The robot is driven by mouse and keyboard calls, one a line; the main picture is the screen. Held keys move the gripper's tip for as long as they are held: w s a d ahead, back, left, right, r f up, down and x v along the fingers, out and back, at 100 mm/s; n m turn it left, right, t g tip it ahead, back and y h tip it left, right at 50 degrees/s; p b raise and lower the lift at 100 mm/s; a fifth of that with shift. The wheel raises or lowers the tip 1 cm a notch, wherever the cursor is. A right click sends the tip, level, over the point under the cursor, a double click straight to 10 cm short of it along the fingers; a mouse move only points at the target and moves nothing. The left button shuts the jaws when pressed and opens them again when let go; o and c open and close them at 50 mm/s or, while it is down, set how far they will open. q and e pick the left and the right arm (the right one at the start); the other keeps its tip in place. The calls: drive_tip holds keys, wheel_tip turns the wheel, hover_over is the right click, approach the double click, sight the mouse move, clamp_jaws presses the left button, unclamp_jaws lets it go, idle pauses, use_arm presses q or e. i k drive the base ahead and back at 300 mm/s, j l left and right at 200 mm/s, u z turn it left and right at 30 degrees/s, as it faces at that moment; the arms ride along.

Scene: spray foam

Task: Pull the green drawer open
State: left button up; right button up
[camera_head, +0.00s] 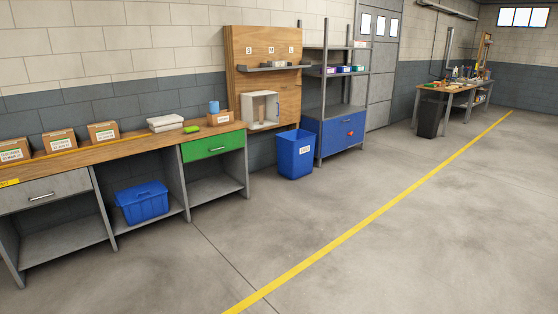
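The green drawer (213,146) is set under the right end of the wooden workbench top. Its front appears flush with the bench, so it looks closed. A light bar handle (215,148) runs across the middle of its front. Below it is an open grey shelf. Neither of my grippers is in view, and the drawer is some distance ahead and to the left.
The workbench (140,147) carries cardboard boxes (103,132) and a green item (191,129). A blue crate (142,202) sits on its lower shelf. A blue bin (295,154) stands right of the bench. The floor (330,220) before the drawer is clear, with a yellow line.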

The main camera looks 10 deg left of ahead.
sight(193, 150)
drive_tip(key=i+j+u, duration=0.1)
drive_tip(key=i+u, duration=0.4)
drive_tip(key=i, duration=3.45)
